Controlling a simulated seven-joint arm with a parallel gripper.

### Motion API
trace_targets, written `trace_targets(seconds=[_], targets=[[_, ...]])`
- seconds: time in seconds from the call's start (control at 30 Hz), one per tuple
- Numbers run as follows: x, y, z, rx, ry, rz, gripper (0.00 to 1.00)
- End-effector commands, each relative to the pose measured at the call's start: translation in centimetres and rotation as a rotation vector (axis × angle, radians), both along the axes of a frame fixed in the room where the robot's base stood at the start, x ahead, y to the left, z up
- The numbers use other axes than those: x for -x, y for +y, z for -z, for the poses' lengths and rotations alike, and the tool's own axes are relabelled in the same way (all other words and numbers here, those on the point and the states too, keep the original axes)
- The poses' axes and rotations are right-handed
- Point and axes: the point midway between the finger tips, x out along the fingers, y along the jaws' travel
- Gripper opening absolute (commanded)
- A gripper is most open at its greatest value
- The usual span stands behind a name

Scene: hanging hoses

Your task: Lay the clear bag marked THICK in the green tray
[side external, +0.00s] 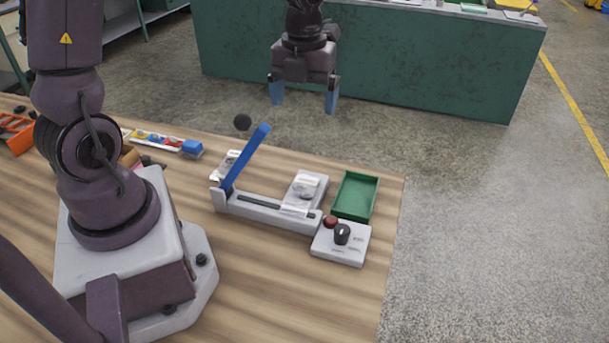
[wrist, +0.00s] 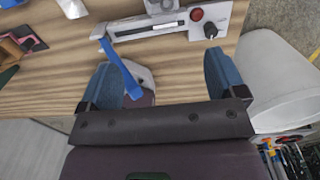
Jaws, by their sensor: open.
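The green tray (side external: 356,196) lies on the right of the bench in the side view, with a bare floor. One clear bag (side external: 303,191) lies on a pale stand beside the tray, partly over the sealer bar. Another clear bag (side external: 229,162) lies behind the raised blue lever, which partly hides it. Both bags also show at the top edge of the wrist view, one at left (wrist: 73,8) and one at the middle (wrist: 163,6). No marking on either is legible. My gripper (side external: 304,101) is open and empty, high above and beyond the bench items.
A control box (side external: 341,243) with a red button and black dial stands in front of the tray. A small-parts tray (side external: 155,139) and orange rack (side external: 14,132) are at left.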

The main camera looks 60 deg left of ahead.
Motion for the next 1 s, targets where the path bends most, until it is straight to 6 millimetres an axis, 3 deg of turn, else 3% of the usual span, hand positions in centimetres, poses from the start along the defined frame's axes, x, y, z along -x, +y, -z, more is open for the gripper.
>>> trace_targets(seconds=[0.03, 0.1, 0.2, 0.6, 0.87, 1.0], targets=[[0.2, -0.2, 2.3, 0.006, 0.012, 0.003, 0.89], [0.2, -0.1, 4.6, 0.004, 0.011, 0.002, 0.89], [0.0, -0.1, 6.5, 0.001, 0.004, 0.001, 0.89], [0.1, -0.1, 13.1, 0.001, 0.004, 0.000, 0.89], [0.0, -0.1, 15.2, -0.001, 0.001, -0.001, 0.89], [0.1, -0.1, 17.1, -0.001, 0.002, 0.001, 0.89]])
